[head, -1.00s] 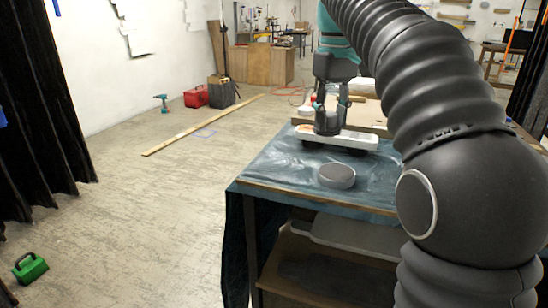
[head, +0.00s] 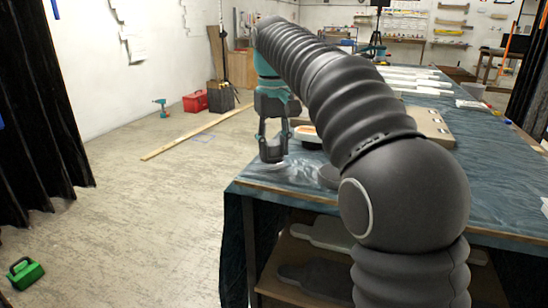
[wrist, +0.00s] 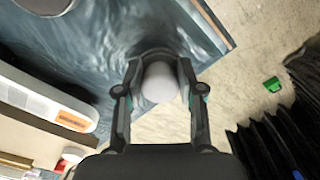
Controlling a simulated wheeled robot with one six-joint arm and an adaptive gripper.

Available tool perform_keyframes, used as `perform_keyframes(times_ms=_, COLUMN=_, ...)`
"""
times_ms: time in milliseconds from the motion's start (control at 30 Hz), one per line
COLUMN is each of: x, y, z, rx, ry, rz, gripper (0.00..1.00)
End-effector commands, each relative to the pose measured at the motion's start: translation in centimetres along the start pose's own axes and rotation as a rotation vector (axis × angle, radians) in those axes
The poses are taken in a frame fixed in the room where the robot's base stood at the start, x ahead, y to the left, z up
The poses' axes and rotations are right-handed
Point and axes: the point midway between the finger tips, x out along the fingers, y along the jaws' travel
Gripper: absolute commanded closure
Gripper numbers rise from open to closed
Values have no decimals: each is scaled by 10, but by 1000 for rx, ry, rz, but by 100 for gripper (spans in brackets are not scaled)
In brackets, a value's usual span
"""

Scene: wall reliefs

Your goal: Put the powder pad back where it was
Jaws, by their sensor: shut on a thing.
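My gripper (head: 272,153) is shut on a pale, rounded thing that looks like the powder pad (wrist: 160,84). In the wrist view, the pad sits between the two fingers, and its underside is hidden. In the head view, the gripper points down low over the left part of the blue-covered table (head: 265,184); I cannot tell whether the pad touches the cloth. A flat round grey disc (head: 328,175) lies to the right of the gripper, partly hidden by my arm. Its edge also shows in the wrist view (wrist: 45,4).
A long white tool with an orange label (wrist: 40,98) lies behind the gripper on the table. A board (head: 430,125) and several white pieces lie farther right and back. The table's edge is close to the gripper, with open floor to the left.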

Motion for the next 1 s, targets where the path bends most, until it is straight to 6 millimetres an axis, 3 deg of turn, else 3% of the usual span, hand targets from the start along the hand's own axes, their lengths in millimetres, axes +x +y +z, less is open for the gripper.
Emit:
perform_keyframes(times_ms=133, x=21, y=0, z=1, rx=0, ry=-1, rz=0, gripper=90)
perform_keyframes(times_ms=567, x=26, y=0, z=1, rx=-1, ry=0, rz=0, gripper=90)
perform_keyframes(times_ms=600, x=27, y=0, z=1, rx=-1, ry=0, rz=0, gripper=60)
perform_keyframes(times_ms=700, x=26, y=0, z=1, rx=-1, ry=0, rz=0, gripper=37)
perform_keyframes(times_ms=1000, x=26, y=0, z=1, rx=-1, ry=0, rz=0, gripper=37)
